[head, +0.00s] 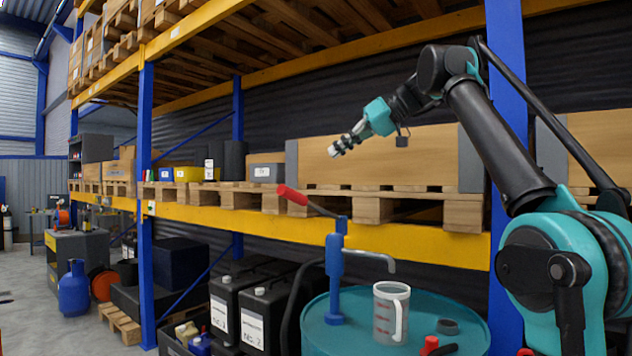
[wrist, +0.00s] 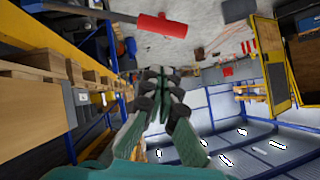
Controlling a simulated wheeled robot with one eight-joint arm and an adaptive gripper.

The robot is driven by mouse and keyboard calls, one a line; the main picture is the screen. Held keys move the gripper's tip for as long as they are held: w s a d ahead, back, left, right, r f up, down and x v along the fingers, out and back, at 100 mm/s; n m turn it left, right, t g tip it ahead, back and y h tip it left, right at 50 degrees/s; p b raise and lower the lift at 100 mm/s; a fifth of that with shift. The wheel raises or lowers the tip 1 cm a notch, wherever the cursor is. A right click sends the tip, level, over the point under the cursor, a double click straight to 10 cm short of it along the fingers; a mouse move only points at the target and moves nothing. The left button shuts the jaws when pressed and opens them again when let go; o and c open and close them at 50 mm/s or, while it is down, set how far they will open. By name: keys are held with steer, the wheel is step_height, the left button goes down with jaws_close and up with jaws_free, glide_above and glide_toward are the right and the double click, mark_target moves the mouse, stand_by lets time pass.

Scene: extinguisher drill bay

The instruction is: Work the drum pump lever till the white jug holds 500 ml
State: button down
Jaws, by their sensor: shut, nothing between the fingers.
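The blue drum pump (head: 335,265) stands upright on the teal drum (head: 315,311). Its lever (head: 315,207) slants up to the left and ends in a red grip (head: 292,195). The grip also shows at the top of the wrist view (wrist: 160,25). The white jug (head: 390,314), with red marks and a handle, stands on the drum under the pump's grey spout (head: 375,257). I cannot read its liquid level. My gripper (head: 338,149) is shut and empty, up and to the right of the red grip and apart from it. Its fingers fill the middle of the wrist view (wrist: 160,95).
Behind the drum is a rack with a yellow beam (head: 400,241), pallets and wooden boxes (head: 380,158). Black canisters (head: 265,315) stand left of the drum. Open floor lies far left.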

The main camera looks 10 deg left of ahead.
steer(key=shift+s+d+r, duration=0.1)
steer(key=shift+r, duration=0.45)
steer(key=s+d+f+x, duration=0.1)
steer(key=f+x, duration=0.1)
steer(key=x, duration=1.1)
steer(key=shift+s, duration=0.15)
steer(key=shift+f, duration=0.1)
